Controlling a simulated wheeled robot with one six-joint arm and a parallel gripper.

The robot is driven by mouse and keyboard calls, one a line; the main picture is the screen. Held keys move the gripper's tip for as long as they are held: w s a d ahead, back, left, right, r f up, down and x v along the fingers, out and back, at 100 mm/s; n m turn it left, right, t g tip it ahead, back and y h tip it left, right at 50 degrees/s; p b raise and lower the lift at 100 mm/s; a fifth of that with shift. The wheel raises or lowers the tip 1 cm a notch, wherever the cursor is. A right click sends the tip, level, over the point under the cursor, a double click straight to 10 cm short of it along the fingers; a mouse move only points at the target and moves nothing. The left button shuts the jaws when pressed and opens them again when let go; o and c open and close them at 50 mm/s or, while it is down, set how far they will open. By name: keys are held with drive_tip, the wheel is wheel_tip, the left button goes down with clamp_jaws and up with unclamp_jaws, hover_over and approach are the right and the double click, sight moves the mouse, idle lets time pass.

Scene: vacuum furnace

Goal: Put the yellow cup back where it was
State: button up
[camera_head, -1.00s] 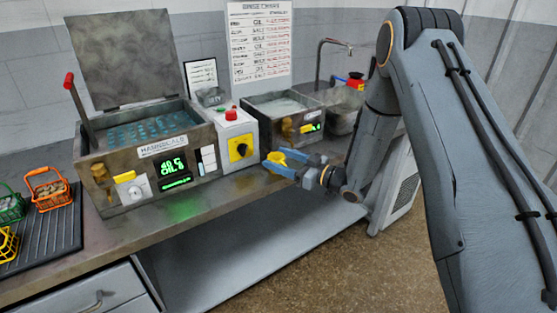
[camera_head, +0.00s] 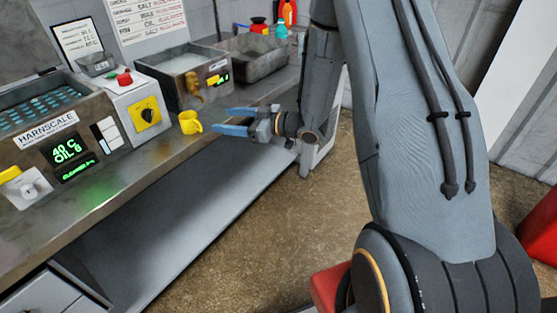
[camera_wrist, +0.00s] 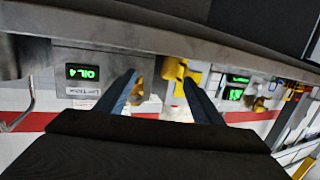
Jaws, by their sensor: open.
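The yellow cup (camera_head: 190,122) stands upright on the metal counter (camera_head: 165,155), near its front edge. It is in front of the gap between the white switch box and the small bath. My gripper (camera_head: 219,119) is open and empty, with its blue fingers pointing left at the cup. A small gap shows between the fingertips and the cup. In the wrist view, which is upside down, the cup (camera_wrist: 174,70) shows beyond the open fingers, closer to the right one.
The small bath (camera_head: 190,70) with a brass tap stands behind the cup. The white switch box (camera_head: 133,105) with a yellow dial is at its left, and the Harnscale bath (camera_head: 60,140) is further left. A grey basin (camera_head: 255,60) is at the back right.

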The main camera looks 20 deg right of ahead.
drive_tip(key=s+d+m+g+h, duration=0.2)
drive_tip(key=s+d+m+h, duration=0.3)
drive_tip(key=d+h, duration=0.5)
drive_tip(key=s+a+r+m+g+h, duration=0.1)
drive_tip(key=s+m+g, duration=0.4)
drive_tip(key=s, duration=1.8)
drive_tip(key=g+h, duration=0.1)
drive_tip(key=g, duration=0.1)
drive_tip(key=shift+s+a+r+m+g+h, duration=0.15)
drive_tip(key=shift+s+r+m+g+h, duration=0.15)
drive_tip(key=shift+g+h, duration=0.1)
